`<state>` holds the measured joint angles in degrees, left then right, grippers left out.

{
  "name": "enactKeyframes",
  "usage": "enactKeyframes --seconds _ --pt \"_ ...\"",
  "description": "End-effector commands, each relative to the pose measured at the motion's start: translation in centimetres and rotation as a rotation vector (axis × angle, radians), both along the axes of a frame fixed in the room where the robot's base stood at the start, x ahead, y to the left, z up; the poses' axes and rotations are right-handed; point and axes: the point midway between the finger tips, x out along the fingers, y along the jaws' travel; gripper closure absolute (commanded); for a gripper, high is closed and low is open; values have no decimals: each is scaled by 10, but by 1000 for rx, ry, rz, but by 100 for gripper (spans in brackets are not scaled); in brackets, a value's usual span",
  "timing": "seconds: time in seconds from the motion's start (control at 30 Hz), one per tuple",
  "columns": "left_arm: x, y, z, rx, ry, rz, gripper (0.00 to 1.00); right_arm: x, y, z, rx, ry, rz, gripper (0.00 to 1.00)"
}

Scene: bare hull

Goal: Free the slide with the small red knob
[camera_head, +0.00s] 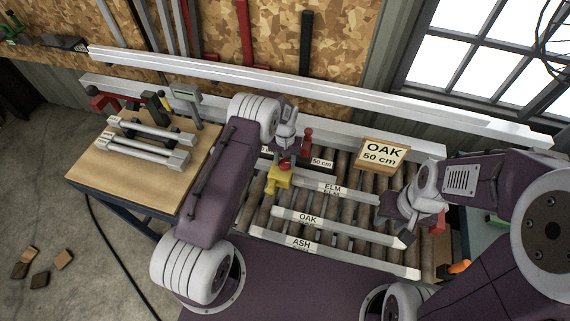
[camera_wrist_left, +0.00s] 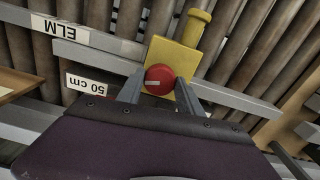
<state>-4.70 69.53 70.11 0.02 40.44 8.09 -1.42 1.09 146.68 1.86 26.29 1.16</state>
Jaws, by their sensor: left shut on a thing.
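The slide is a yellow block (camera_head: 279,179) with a yellow peg on it, sitting at the ELM rail (camera_head: 335,187) over the rollers. In the left wrist view the block (camera_wrist_left: 172,58) has the small red knob (camera_wrist_left: 159,76) on its near side. My left gripper (camera_wrist_left: 160,90) has one finger on each side of the red knob and is shut on it. In the head view my left gripper (camera_head: 284,160) covers most of the knob. My right gripper (camera_head: 398,212) hangs at the right end of the rails; its fingers are not clear.
Rails labelled OAK (camera_head: 310,218) and ASH (camera_head: 301,242) cross the rollers. A red post (camera_head: 306,140) stands behind the slide. A wooden table (camera_head: 92,170) with bar handles is at the left.

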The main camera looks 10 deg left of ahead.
Motion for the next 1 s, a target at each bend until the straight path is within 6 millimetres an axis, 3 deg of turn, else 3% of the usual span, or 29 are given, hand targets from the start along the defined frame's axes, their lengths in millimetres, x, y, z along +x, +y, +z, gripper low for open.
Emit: enactKeyframes --seconds 0.03,0.4,1.0 --pt "2 0 -4 -1 -6 41 98 0 0 -10 0 0 0 64" --pt "2 0 -2 -1 -7 393 98 0 0 -36 0 0 0 64" --pt "3 0 0 -3 -7 952 98 0 0 -61 0 0 0 64"
